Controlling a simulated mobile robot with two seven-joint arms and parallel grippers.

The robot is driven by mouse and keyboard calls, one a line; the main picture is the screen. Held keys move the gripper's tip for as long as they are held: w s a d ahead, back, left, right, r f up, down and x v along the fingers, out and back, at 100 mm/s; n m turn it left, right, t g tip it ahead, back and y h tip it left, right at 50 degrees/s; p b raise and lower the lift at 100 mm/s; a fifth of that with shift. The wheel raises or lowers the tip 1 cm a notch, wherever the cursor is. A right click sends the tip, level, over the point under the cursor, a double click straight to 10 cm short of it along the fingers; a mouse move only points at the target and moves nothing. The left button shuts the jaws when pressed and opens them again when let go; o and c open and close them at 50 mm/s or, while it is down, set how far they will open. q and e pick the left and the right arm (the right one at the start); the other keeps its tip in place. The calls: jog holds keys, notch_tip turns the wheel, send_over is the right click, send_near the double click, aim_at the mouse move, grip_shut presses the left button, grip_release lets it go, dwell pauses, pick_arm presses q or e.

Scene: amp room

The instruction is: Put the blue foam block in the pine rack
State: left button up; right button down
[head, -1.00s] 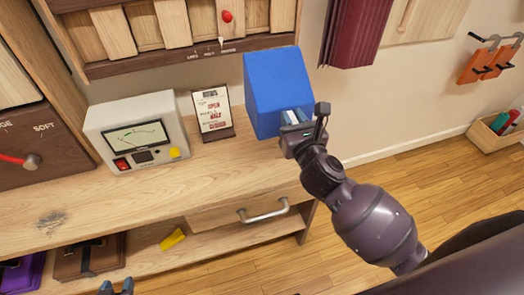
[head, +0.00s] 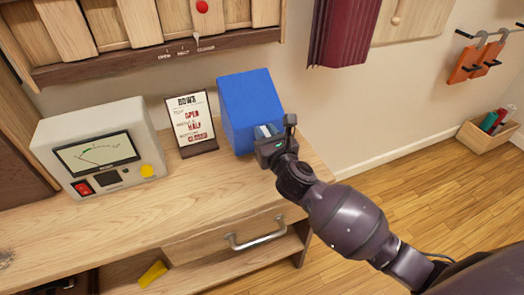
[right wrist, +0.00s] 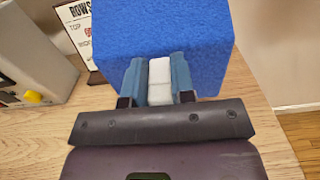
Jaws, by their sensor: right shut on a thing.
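The blue foam block (head: 250,97) is at the right end of the wooden bench, beside the small sign. My right gripper (head: 266,132) is shut at its near face. I cannot tell whether the block's underside touches the bench. A slatted pale-wood unit (head: 130,68) hangs on the wall above; I cannot tell if it is the pine rack. My left gripper is out of view.
The bench (head: 110,225) carries a grey meter box (head: 100,152) and the lettered sign (head: 192,122). Its drawer has a metal handle (head: 255,238). A yellow piece (head: 152,273) lies on the lower shelf. Maroon panels (head: 343,28) hang at the right; open floor lies beyond the bench.

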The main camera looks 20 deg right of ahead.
jog(key=shift+f, duration=0.3)
notch_tip(320, 180, down, 4)
jog(key=shift+b, duration=0.9)
jog(key=shift+f, duration=0.3)
jog(key=shift+r, duration=0.1)
jog(key=shift+f, duration=0.2)
jog(key=c, duration=1)
grip_release()
jog(key=shift+o, duration=0.2)
